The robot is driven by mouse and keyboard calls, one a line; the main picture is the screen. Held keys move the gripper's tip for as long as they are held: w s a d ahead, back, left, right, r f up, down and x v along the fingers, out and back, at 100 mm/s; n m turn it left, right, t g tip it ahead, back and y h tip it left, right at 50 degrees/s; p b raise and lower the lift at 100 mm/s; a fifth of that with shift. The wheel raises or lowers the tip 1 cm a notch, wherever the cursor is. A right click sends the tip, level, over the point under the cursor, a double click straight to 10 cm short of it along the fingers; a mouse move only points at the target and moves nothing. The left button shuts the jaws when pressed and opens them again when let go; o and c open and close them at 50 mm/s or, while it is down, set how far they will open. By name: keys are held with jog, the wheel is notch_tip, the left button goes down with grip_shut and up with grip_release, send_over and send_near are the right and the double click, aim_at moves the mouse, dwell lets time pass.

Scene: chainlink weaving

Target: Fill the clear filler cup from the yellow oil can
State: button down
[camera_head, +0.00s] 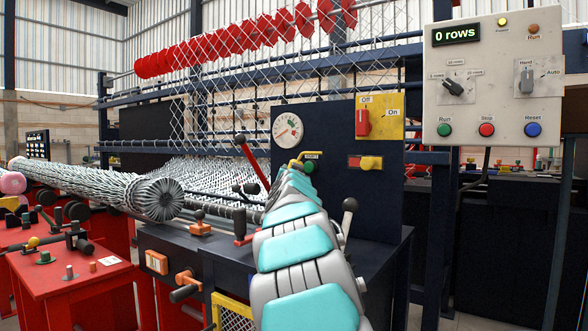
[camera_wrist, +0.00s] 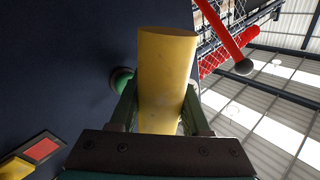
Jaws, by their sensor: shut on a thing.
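The yellow oil can (camera_wrist: 166,60) fills the middle of the wrist view as a plain yellow cylinder. My gripper (camera_wrist: 157,92) is shut on it, with one green finger on each side. In the head view a small bit of yellow (camera_head: 294,164) shows at the end of my arm, in front of the dark machine panel; my arm hides most of the gripper there. I cannot make out the clear filler cup in either view. The can's spout does not show.
A green button (camera_wrist: 122,80) on the dark panel (camera_head: 335,160) is close beside the can. A red lever (camera_head: 254,164) with a black ball stands left of my arm. A woven mesh roll (camera_head: 160,198) lies at left. A control box (camera_head: 505,80) hangs at right.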

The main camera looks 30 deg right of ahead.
jog(key=f+m, duration=0.1)
jog(key=f+m+b, duration=0.1)
jog(key=f+m+h+b, duration=0.1)
jog(key=shift+w+a, duration=0.35)
jog(key=shift+w, duration=0.05)
jog(key=shift+f+b, duration=0.2)
jog(key=shift+b, duration=0.1)
dwell(0.4)
jog(key=shift+w+a+r+m+h+p, duration=0.15)
jog(key=shift+r+m+h+p, duration=0.15)
jog(key=shift+r+m, duration=0.3)
jog(key=shift+a+r+m+h+p, duration=0.15)
jog(key=shift+r+m+p, duration=0.25)
jog(key=shift+m, duration=0.4)
dwell(2.0)
jog(key=shift+d+r+m+h+p, duration=0.1)
jog(key=shift+r+m+h+p, duration=0.45)
jog(key=shift+r+m, duration=0.75)
dwell(1.9)
